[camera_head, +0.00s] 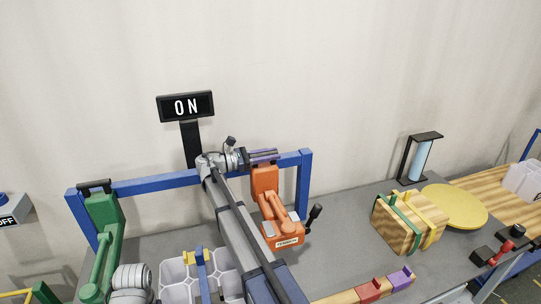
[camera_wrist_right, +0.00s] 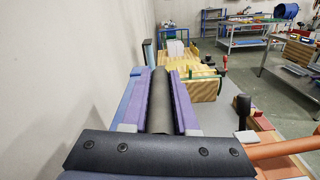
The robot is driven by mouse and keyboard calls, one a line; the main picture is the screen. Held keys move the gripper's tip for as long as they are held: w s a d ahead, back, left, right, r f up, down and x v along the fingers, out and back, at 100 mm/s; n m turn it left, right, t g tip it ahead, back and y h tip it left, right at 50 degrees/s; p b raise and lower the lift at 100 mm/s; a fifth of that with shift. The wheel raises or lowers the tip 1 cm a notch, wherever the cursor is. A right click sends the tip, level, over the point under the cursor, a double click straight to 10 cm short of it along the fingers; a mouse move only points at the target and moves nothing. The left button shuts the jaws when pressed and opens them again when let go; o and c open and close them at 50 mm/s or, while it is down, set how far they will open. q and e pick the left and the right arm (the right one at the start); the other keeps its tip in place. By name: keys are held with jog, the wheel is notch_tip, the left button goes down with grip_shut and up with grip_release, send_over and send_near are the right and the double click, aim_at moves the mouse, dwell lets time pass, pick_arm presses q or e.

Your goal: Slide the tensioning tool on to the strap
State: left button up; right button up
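The orange tensioning tool (camera_head: 279,218) is upright beside the blue frame. Its black-knobbed lever points right. My right gripper (camera_head: 264,156) is at the tool's top, its purple fingers on both sides of the dark grey handle (camera_wrist_right: 160,100). The fingers appear closed on it in the wrist view. The tool's lever knob (camera_wrist_right: 242,106) shows at the right there. A wooden box (camera_head: 405,232) with a green strap (camera_head: 403,207) and a yellow strap (camera_head: 431,231) stands apart to the right. The box also shows ahead in the wrist view (camera_wrist_right: 204,90). My left gripper is out of view.
A green tool (camera_head: 104,213) stands at the frame's left post. The blue frame (camera_head: 160,185) spans behind my right arm. A white divided bin (camera_head: 176,272) is in front. A yellow disc (camera_head: 462,205) lies behind the box. Bare grey bench lies between the orange tool and box.

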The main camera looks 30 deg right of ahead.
grip_shut()
dwell(0.9)
